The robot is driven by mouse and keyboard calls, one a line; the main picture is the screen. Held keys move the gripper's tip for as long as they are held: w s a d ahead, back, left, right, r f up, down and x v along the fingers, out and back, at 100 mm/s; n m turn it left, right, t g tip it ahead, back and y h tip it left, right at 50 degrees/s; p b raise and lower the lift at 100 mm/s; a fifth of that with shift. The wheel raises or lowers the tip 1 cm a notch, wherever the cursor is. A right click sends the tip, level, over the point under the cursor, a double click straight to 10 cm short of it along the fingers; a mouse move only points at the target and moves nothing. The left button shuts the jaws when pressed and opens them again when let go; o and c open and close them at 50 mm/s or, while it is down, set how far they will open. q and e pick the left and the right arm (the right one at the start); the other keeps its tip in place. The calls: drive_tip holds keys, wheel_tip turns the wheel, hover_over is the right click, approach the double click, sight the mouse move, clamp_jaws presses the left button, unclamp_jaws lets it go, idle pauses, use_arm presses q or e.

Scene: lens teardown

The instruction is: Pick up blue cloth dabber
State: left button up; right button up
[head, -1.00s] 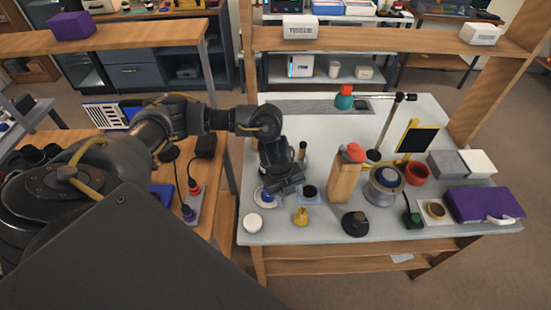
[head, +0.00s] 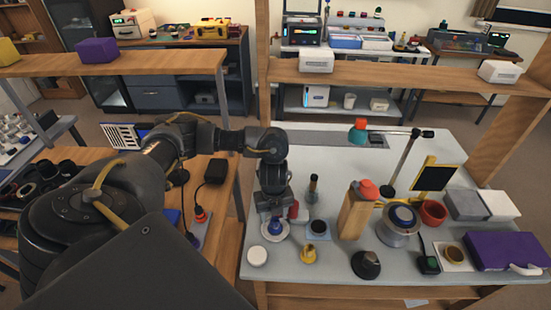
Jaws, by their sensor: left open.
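A small blue dabber (head: 275,227) sits on a white round dish (head: 268,237) near the left front of the pale worktop. My left gripper (head: 271,214) points down just above and behind it, open, with its fingers close to the dabber's top. I cannot tell whether the fingers touch it or straddle it. The gripper hides part of the dabber and the far side of the dish. My right gripper is not in view.
Close by stand a white round lid (head: 257,256), a yellow bulb-shaped piece (head: 308,254), a dark round piece on a blue mat (head: 319,228) and a dark bottle (head: 312,190). A wooden block (head: 355,216) and a metal spool (head: 398,228) stand further right.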

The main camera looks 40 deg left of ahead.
sight(276, 220)
use_arm(q)
drive_tip(key=shift+w+d+f, duration=0.1)
drive_tip(key=shift+d+f, duration=0.05)
drive_tip(key=shift+f, duration=1.15)
drive_tip(key=shift+d+f, duration=0.1)
drive_tip(key=shift+f, duration=1.2)
drive_tip(key=c, duration=1.1)
drive_tip(key=shift+o, duration=0.2)
drive_tip(key=shift+r, duration=0.15)
